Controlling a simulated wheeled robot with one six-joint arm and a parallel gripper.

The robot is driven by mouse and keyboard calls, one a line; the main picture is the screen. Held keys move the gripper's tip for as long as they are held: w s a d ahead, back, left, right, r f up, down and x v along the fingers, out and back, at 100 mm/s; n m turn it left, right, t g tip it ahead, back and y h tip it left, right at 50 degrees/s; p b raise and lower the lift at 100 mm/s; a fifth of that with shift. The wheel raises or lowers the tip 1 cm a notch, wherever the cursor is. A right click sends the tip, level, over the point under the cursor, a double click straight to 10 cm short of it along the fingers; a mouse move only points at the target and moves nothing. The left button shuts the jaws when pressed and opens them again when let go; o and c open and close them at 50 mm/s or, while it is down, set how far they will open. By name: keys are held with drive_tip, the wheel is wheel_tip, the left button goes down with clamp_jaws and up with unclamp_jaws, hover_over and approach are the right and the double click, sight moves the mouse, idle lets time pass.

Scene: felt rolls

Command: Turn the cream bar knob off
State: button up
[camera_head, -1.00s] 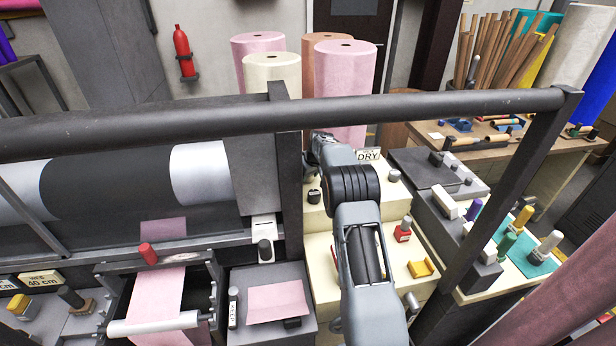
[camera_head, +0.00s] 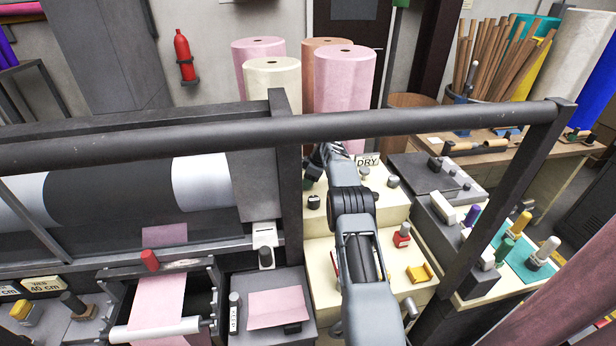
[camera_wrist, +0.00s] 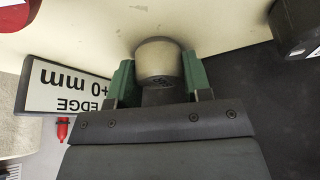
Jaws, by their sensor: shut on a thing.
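In the wrist view, the cream bar knob (camera_wrist: 158,48) shows as a pale rounded cap on a dark stem, close to a cream surface. My gripper (camera_wrist: 158,72) has its green fingers on both sides of the knob and is shut on it. The knob's full shape and setting are hard to tell, as the fingers and gripper body cover its lower part. In the head view, my arm reaches under the dark rail to the back of the cream stepped cabinet (camera_head: 322,255); the gripper and knob are mostly hidden there.
An upside-down sign (camera_wrist: 68,88) reading EDGE and mm stands beside the gripper.

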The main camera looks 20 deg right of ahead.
drive_tip(key=shift+n+p, duration=0.45)
drive_tip(key=shift+n, duration=0.15)
drive_tip(key=o, duration=0.9)
drive_tip(key=shift+r, duration=0.1)
drive_tip(key=p+v, duration=0.1)
drive_tip(key=v, duration=0.5)
drive_tip(key=p+v, duration=0.2)
drive_tip(key=v, duration=0.4)
drive_tip(key=shift+w+p, duration=0.2)
drive_tip(key=shift+p, duration=0.1)
